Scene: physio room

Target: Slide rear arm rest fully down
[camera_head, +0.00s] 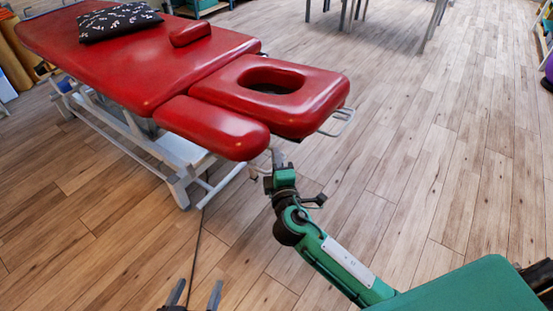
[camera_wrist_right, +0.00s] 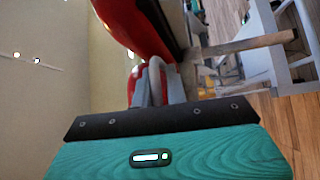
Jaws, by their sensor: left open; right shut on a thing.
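The red treatment table (camera_head: 140,60) has a headrest (camera_head: 318,100) with a face hole. A long red arm rest pad (camera_head: 212,127) sits along the headrest's near side, roughly level with it. No second such pad shows on the headrest's far side. My right gripper (camera_head: 277,158) is at the near end of this pad, just below the headrest edge. In the right wrist view its grey fingers (camera_wrist_right: 155,82) are shut on a grey metal part beneath the red padding (camera_wrist_right: 140,25); what part exactly is unclear. My left gripper (camera_head: 195,293) is open and empty above the floor.
A wire handle (camera_head: 341,122) sticks out from the headrest's right. A patterned black cushion (camera_head: 118,21) and a small red pad (camera_head: 191,34) lie on the table. The white table frame (camera_head: 180,165) stands below. The wooden floor (camera_head: 440,150) to the right is clear.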

